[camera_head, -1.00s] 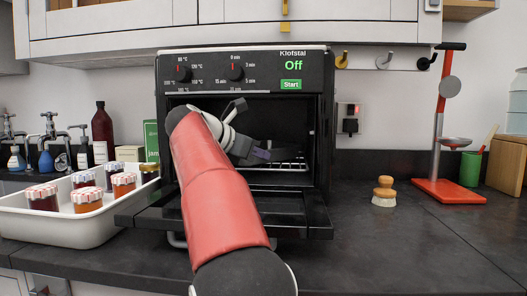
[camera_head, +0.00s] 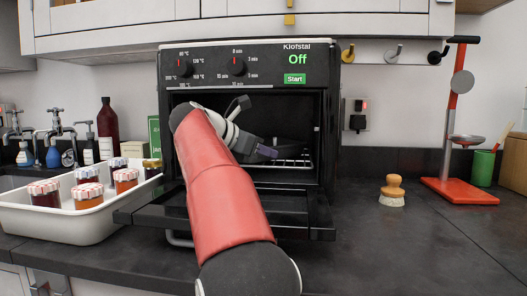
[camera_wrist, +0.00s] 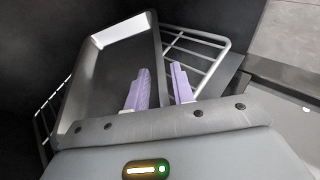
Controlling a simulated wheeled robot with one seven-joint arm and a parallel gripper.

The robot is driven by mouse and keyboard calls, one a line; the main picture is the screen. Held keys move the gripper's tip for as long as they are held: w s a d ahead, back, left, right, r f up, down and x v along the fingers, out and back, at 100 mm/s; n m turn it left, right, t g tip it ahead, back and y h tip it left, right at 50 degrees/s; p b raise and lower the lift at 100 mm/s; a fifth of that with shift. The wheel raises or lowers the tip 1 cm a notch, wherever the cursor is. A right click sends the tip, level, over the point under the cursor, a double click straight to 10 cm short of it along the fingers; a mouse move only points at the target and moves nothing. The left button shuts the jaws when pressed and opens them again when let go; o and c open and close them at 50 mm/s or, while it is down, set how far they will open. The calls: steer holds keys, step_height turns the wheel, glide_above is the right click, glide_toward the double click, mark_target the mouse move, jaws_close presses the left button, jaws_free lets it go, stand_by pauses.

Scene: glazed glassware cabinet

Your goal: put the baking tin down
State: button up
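The baking tin (camera_wrist: 112,75) is a dark, shallow tin with a pale, bright inner wall at its far end. In the wrist view it lies at an angle over the wire rack (camera_wrist: 200,46) inside the oven (camera_head: 318,120). My gripper (camera_wrist: 160,78) has two purple fingers, standing apart on either side of the tin's right wall, with a gap showing between them. The near end of the tin is hidden by my gripper. In the head view my gripper (camera_head: 268,152) is inside the oven, and the tin is too dark to make out clearly.
The oven door (camera_head: 290,218) is folded down beneath my arm. A white tray (camera_head: 75,227) of jars stands at the left. A brush (camera_head: 391,192) and a red stand (camera_head: 455,190) are at the right, with clear worktop in front.

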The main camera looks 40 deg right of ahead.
steer(key=v, duration=1.2)
steer(key=shift+r, duration=0.1)
